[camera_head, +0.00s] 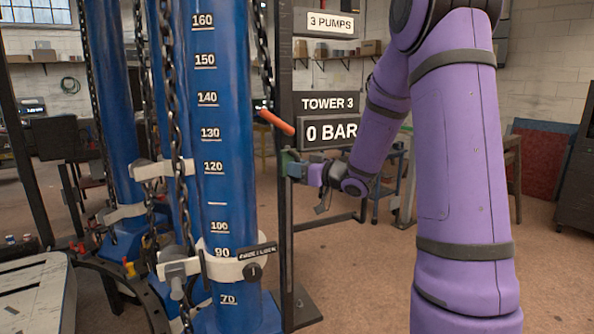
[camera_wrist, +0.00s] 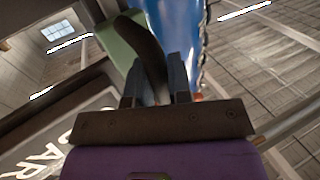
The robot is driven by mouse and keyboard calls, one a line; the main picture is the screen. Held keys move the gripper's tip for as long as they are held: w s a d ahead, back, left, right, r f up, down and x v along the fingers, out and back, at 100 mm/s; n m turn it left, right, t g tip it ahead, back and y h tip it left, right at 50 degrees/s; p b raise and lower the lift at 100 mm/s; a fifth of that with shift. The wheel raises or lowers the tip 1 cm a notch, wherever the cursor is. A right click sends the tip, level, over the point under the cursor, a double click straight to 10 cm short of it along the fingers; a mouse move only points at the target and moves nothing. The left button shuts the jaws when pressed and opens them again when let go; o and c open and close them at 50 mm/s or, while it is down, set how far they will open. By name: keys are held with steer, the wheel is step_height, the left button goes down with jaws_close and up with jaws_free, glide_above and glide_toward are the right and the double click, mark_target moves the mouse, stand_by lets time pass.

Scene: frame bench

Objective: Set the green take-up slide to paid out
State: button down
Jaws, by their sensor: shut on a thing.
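The green take-up slide (camera_head: 289,158) shows as a small green block on the dark upright post beside the blue tower. In the wrist view the green part (camera_wrist: 122,42) lies at the upper left, with a dark curved handle (camera_wrist: 150,45) next to it. My gripper (camera_head: 302,170) is at the post, right of the slide. In the wrist view my gripper (camera_wrist: 155,85) is shut on the dark handle, one finger on each side. The slide's markings and exact setting cannot be read.
The blue tower (camera_head: 222,140) with a printed scale and hanging chains stands left of the post. An orange lever (camera_head: 277,122) sticks out above the slide. A "0 BAR" sign (camera_head: 330,132) is close behind my gripper. A white clamp (camera_head: 225,267) rings the tower low down.

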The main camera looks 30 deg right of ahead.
steer(key=c, duration=1.1)
jaws_free()
steer(key=shift+r, duration=0.4)
steer(key=shift+o, duration=0.2)
steer(key=shift+f, duration=0.1)
steer(key=shift+s+d, duration=0.1)
steer(key=shift+s, duration=0.1)
steer(key=v, duration=1)
steer(key=shift+s, duration=0.2)
